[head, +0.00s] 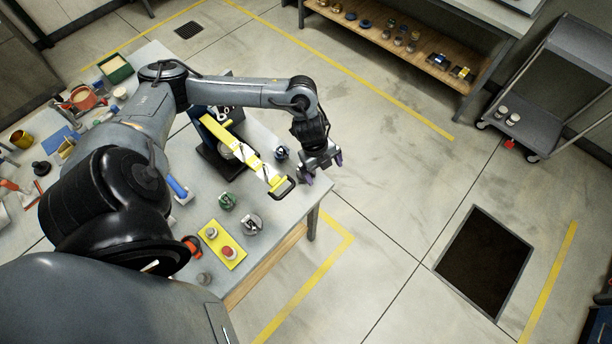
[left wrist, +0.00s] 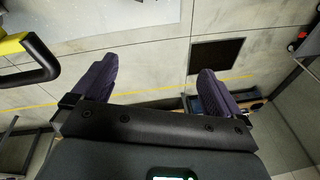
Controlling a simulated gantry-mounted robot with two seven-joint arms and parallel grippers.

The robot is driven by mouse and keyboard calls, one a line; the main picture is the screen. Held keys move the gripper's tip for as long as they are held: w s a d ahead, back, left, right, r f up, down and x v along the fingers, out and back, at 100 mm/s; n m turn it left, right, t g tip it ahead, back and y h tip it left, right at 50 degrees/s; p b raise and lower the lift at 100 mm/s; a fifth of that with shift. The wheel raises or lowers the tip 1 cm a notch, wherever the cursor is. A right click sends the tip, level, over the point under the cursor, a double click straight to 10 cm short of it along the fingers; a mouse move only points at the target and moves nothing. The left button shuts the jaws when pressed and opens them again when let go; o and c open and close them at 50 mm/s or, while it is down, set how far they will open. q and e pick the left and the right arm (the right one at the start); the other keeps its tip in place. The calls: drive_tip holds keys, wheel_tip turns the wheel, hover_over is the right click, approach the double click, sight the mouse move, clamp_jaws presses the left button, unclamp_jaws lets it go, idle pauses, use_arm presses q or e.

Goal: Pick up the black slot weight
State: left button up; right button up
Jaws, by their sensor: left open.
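My left gripper (head: 322,170) hangs past the right corner of the table, open and empty. Its purple fingers stand wide apart in the left wrist view (left wrist: 155,78), with only floor between them. A small dark weight-like piece (head: 281,152) sits on the table just left of the gripper, apart from it. It may be the black slot weight, but it is too small to be sure. Another black knobbed piece (head: 40,168) lies at the far left of the table. A green weight (head: 228,200) and a grey weight (head: 251,224) stand nearer the front edge. My right gripper is not in view.
A yellow beam with a black end handle (head: 284,188) slants over the table beside the gripper; the handle also shows in the left wrist view (left wrist: 42,58). A yellow plate (head: 213,234) with a red button lies in front. Open floor (head: 390,200) lies right of the table.

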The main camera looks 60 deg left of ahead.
use_arm(q)
drive_tip(key=shift+n+g+y, duration=0.3)
drive_tip(key=shift+n+g, duration=0.2)
drive_tip(key=shift+g, duration=0.3)
drive_tip(key=a, duration=0.2)
drive_tip(key=s+a, duration=0.1)
drive_tip(key=a, duration=0.2)
drive_tip(key=s+a+b, duration=0.1)
drive_tip(key=a, duration=0.1)
drive_tip(key=shift+s+a+f, duration=0.15)
drive_tip(key=shift+s+f, duration=0.05)
drive_tip(key=shift+f, duration=0.1)
drive_tip(key=f, duration=0.3)
drive_tip(key=shift+d+f, duration=0.1)
drive_tip(key=shift+d, duration=0.15)
drive_tip(key=shift+w+f, duration=0.1)
drive_tip(key=shift+f, duration=2.95)
drive_tip(key=c, duration=1.5)
